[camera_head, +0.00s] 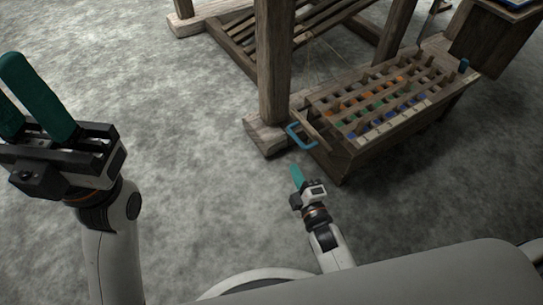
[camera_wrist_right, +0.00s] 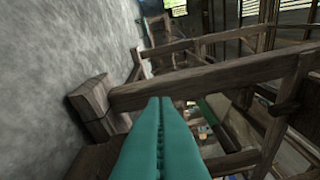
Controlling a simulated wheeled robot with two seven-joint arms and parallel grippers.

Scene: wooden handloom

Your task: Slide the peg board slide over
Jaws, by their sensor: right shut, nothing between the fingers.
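The peg board (camera_head: 385,100) is a wooden tray divided into small cells with orange, green and blue pieces, set on a wooden box at the right of the head view. A blue loop handle (camera_head: 300,136) sticks out at its near left end. My right gripper (camera_head: 296,174) is shut and empty, below the handle and apart from it. Its teal fingers (camera_wrist_right: 160,130) lie together in the right wrist view, with nothing between them. My left gripper (camera_head: 22,95) is at the far left, its teal fingers apart and empty, well away from the board.
A thick wooden loom post (camera_head: 273,65) on a foot block (camera_head: 265,135) stands just left of the handle. More loom beams lie behind. A blue peg (camera_head: 464,65) stands at the board's far end. The grey floor (camera_head: 190,130) between my arms is clear.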

